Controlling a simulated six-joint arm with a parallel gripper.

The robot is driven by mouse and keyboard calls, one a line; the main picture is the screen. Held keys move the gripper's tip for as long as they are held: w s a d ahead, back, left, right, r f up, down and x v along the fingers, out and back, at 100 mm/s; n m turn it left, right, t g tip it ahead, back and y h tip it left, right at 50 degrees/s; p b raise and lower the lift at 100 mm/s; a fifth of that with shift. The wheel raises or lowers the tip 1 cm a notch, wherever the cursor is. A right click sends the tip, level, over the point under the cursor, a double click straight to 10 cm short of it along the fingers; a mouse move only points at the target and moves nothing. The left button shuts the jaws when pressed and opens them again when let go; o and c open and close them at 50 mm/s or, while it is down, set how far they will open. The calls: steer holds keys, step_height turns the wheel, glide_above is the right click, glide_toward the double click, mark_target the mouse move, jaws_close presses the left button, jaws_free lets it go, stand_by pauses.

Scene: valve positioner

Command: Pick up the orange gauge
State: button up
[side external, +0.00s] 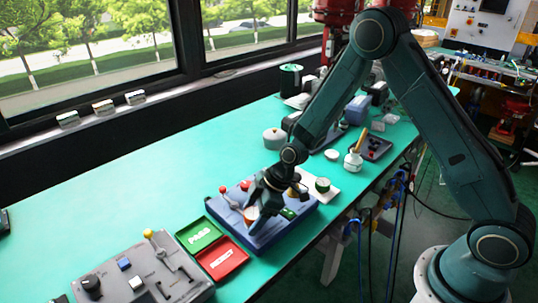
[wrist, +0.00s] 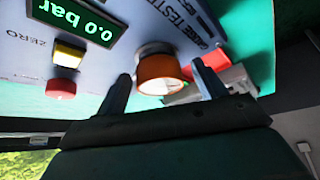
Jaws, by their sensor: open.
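The orange gauge (wrist: 157,70) has a pale round face and an orange rim. It sits on a dark and metal collar on the blue-grey gauge tester (wrist: 105,70). My gripper (wrist: 164,78) is open, with one finger on each side of the gauge in the wrist view. I cannot tell whether either finger touches it. In the side view my gripper (side external: 258,197) is low over the blue tester box (side external: 283,233), and the gauge (side external: 251,214) shows partly beside the fingers.
A grey control panel (side external: 130,275) stands farther left.

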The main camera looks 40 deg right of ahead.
mark_target(253, 212)
steer(key=c, duration=1.1)
steer(key=shift+r, duration=0.2)
step_height(253, 212, up, 20)
steer(key=shift+f, duration=0.15)
stand_by(0.5)
